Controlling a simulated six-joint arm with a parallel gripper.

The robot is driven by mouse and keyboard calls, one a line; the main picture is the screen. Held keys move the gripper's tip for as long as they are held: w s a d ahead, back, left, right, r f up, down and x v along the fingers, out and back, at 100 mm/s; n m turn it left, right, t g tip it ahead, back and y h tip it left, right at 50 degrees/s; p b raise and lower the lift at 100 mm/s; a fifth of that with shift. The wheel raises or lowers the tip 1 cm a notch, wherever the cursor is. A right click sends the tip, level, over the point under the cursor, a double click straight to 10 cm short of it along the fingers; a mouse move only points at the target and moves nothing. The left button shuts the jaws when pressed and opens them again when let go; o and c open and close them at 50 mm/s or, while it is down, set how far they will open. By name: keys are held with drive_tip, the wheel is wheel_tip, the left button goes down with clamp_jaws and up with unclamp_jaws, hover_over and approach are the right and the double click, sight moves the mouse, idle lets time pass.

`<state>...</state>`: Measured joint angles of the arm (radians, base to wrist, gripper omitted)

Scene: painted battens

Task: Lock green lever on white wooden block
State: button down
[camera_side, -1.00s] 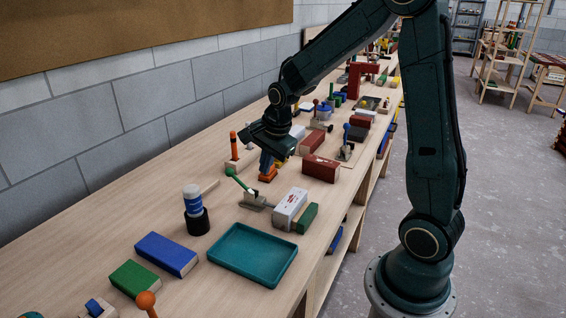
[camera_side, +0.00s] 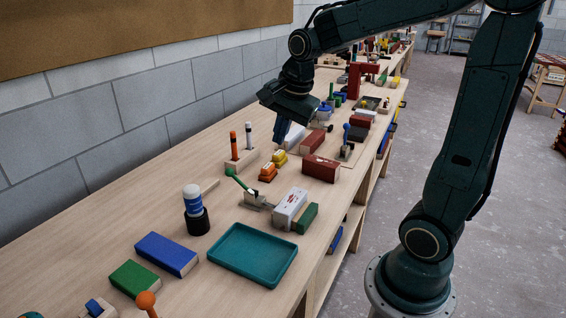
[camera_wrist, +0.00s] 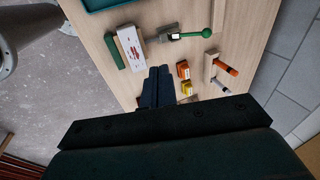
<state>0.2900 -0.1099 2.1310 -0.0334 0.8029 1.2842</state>
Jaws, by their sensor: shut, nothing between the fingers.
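The green lever (camera_side: 239,180) belongs to a toggle clamp on the bench, its handle leaning up and to the left with a round green knob. Its metal base (camera_side: 256,200) stands beside the white wooden block (camera_side: 290,208), which has red marks on top. In the wrist view the green lever (camera_wrist: 192,34) points right from the clamp, and the white block (camera_wrist: 131,46) is left of it. My gripper (camera_side: 281,138) is shut and empty, raised above the bench behind the clamp. Its blue fingers (camera_wrist: 157,88) show in the wrist view, apart from the lever and block.
A green batten (camera_side: 306,218) lies against the white block's right side. A teal tray (camera_side: 252,254) is in front. Orange and yellow small blocks (camera_side: 268,172), a rack with pegs (camera_side: 240,160), a dark red block (camera_side: 321,168) and a bottle in a black holder (camera_side: 197,222) stand nearby.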

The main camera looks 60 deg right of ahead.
drive_tip(key=s+a+r+n, duration=0.2)
drive_tip(key=s+a+n, duration=0.2)
drive_tip(key=s+n, duration=0.1)
drive_tip(key=shift+s+a+n+t, duration=0.25)
drive_tip(key=shift+n+t, duration=0.15)
drive_tip(key=shift+n, duration=0.4)
drive_tip(key=shift+s+r, duration=0.1)
drive_tip(key=s+a+n+t, duration=0.1)
drive_tip(key=s+a+n, duration=0.3)
drive_tip(key=s+n, duration=0.5)
drive_tip(key=shift+s+a+f+n+y, duration=0.25)
drive_tip(key=shift+s+a+n+y, duration=0.15)
drive_tip(key=shift+n, duration=0.7)
